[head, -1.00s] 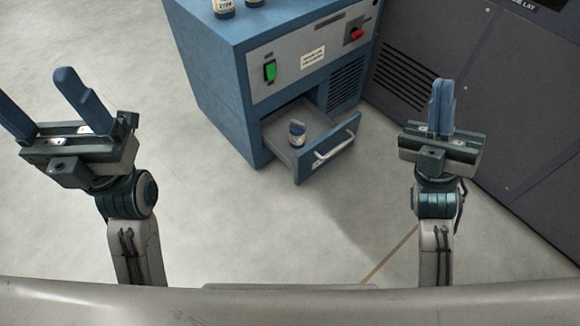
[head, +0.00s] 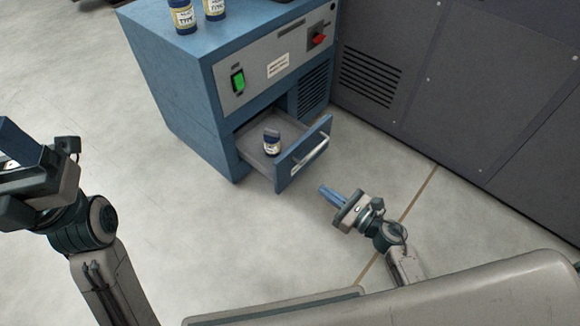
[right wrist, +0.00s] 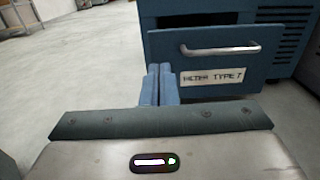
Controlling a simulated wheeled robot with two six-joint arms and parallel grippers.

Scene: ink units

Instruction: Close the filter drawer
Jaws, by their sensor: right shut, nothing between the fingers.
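The filter drawer (head: 291,168) of the blue cabinet is pulled out, with a small labelled bottle (head: 271,144) standing inside. Its blue front, silver handle (head: 312,157) and label "FILTER TYPE 7" (right wrist: 212,77) show; the front also shows in the right wrist view (right wrist: 190,50). My right gripper (head: 325,190) is shut and empty, just short of the drawer front, pointing towards it; in the right wrist view its fingers (right wrist: 158,75) overlap the front's left part. Contact is not visible. My left gripper (head: 15,138) is cut off by the left edge, apart from the drawer.
The blue cabinet (head: 175,95) has a green switch (head: 237,82), a red knob (head: 318,40) and two bottles (head: 183,18) on top. A dark panelled unit (head: 440,90) stands to its right. The pale floor in front is clear.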

